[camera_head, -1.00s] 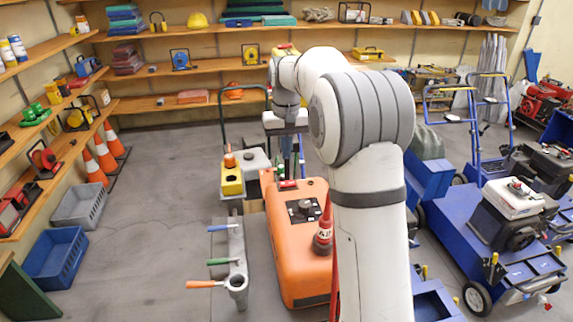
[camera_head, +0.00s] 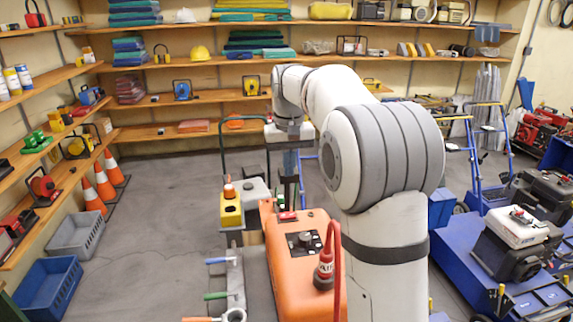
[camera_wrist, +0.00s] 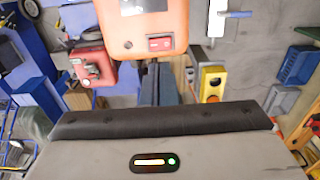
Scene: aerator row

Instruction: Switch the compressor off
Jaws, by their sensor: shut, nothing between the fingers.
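The orange compressor (camera_head: 288,250) stands in front of my arm, with a dark panel and round knob on top. A red rocker switch (camera_head: 287,216) sits at its far end; it also shows in the wrist view (camera_wrist: 160,43), on the orange housing just beyond my fingertips. I cannot tell which way the rocker is tipped. My gripper (camera_head: 291,190) points down behind the switch end, its fingers closed together with nothing between them. In the wrist view the gripper (camera_wrist: 156,72) ends just below the switch, apparently apart from it.
A yellow control box (camera_head: 231,208) stands left of the switch. A red bottle-shaped fitting with a hose (camera_head: 325,265) rises at the compressor's right. Coloured valve handles (camera_head: 215,296) stick out at its left. Blue carts stand at right.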

